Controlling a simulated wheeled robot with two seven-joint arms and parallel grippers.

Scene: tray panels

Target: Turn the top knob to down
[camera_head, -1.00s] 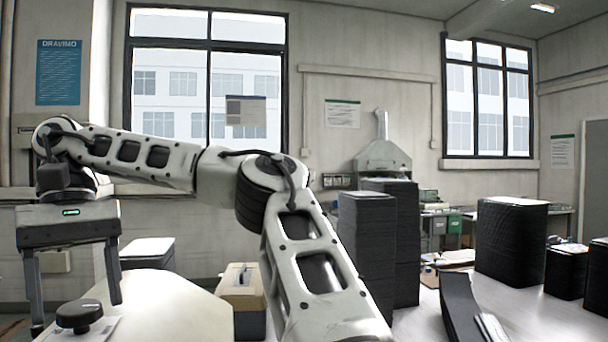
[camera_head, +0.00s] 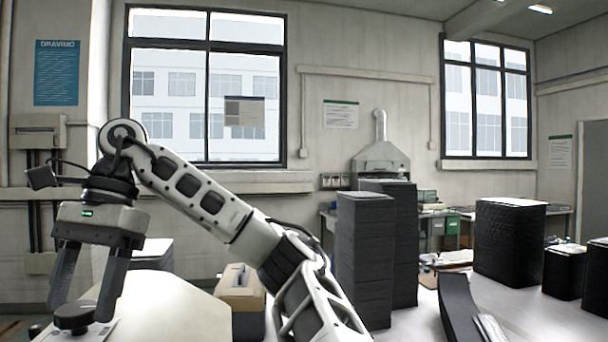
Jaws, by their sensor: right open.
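A round black knob (camera_head: 75,316) stands on a pale plate (camera_head: 99,334) at the lower left of the head view. My right gripper (camera_head: 80,311) points down at the knob with its two dark fingers apart. One finger is on the left of the knob and the other on its right, with their tips near the knob's height. I cannot tell whether either finger touches it. Another dark rounded piece shows at the bottom left edge, mostly cut off. My left gripper is not in view.
A cream panel surface (camera_head: 165,300) lies right of the knob. A tan box (camera_head: 241,291) stands beside it. Tall stacks of black trays (camera_head: 364,262) stand behind my right arm, with more stacks (camera_head: 509,243) at the right. The white table has some free room at the lower right.

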